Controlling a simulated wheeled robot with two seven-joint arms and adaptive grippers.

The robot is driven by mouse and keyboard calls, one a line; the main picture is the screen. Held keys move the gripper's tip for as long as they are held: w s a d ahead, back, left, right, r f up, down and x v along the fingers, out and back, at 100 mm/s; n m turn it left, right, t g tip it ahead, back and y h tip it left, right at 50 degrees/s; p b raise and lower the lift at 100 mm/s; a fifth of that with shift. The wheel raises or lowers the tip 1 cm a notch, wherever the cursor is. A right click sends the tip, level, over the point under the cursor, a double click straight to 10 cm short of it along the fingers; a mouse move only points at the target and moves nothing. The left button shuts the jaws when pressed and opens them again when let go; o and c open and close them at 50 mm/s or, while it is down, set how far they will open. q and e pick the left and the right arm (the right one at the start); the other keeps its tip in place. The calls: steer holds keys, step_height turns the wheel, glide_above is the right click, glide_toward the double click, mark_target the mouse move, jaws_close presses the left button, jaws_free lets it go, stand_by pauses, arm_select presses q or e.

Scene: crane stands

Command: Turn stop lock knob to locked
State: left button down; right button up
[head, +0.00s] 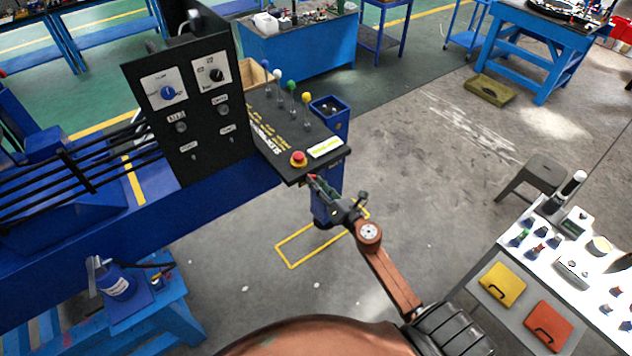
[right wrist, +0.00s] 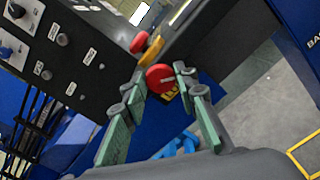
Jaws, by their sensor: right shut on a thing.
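A round red knob (right wrist: 160,77), which looks like the stop lock knob, is on the front side of the black control console (right wrist: 190,38). My right gripper (right wrist: 161,84) is shut on it, one finger on each side in the right wrist view. In the head view my right gripper (head: 315,181) reaches the console's front edge and largely hides the knob. I cannot read which position the knob is in. My left gripper is not in view.
A red mushroom button on a yellow base (head: 298,158) sits on the console top, close above my right gripper. Several coloured ball levers stand behind it. An upright black panel (head: 186,100) with dials stands left. A white table (head: 570,262) is at right; floor between is clear.

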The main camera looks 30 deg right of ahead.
steer(key=m+p, duration=0.3)
steer(key=m, duration=0.7)
steer(key=shift+d+f+m, duration=0.1)
steer(key=shift+f+m, duration=0.05)
steer(key=shift+m, duration=0.25)
stand_by(0.3)
steer(key=o, duration=1.1)
steer(key=s, duration=1.2)
steer(key=shift+d, duration=0.45)
